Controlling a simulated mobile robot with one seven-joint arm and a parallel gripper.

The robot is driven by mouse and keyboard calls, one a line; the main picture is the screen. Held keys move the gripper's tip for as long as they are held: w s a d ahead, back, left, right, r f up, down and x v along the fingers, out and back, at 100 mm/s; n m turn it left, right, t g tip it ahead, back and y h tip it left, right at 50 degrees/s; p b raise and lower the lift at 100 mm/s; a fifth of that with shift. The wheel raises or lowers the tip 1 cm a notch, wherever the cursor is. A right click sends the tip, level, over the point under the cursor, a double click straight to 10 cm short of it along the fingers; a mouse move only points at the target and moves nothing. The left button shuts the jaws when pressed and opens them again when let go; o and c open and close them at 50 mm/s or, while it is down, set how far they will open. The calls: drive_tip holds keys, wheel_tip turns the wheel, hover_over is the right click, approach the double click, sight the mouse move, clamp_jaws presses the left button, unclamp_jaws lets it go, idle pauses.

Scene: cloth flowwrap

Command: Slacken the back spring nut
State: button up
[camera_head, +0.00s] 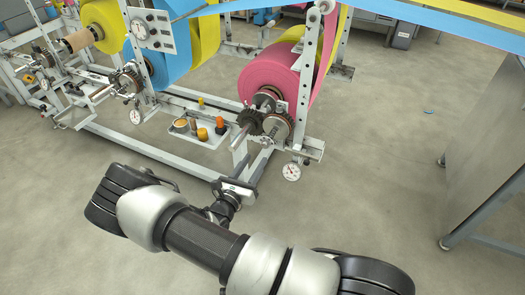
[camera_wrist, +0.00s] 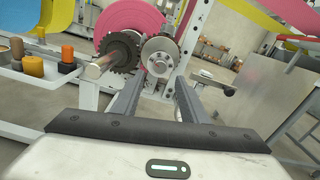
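A round metal disc with a hub at its centre (camera_wrist: 160,56) faces my gripper in the wrist view; it also shows beside the pink roll in the head view (camera_head: 278,127). A dark toothed wheel (camera_wrist: 122,52) on a metal shaft (camera_wrist: 99,67) sits just left of it. Similar hardware (camera_head: 128,80) is at the blue roll's stand. I cannot tell which part is the back spring nut. My gripper (camera_wrist: 158,84) is open and empty, its two fingers pointing toward the disc, seemingly short of it. In the head view my gripper (camera_head: 236,187) is below the pink roll's stand.
Pink (camera_head: 270,78), blue (camera_head: 172,50) and yellow (camera_head: 104,28) rolls hang on the white frame. A tray (camera_head: 180,133) holds orange and yellow items. A dial gauge (camera_head: 291,172) hangs below the disc.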

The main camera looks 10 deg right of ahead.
sight(265, 146)
drive_tip(key=x, duration=0.7)
drive_tip(key=shift+w+d+b, duration=0.1)
drive_tip(key=shift+d+b, duration=0.05)
drive_tip(key=shift+b, duration=0.25)
clamp_jaws()
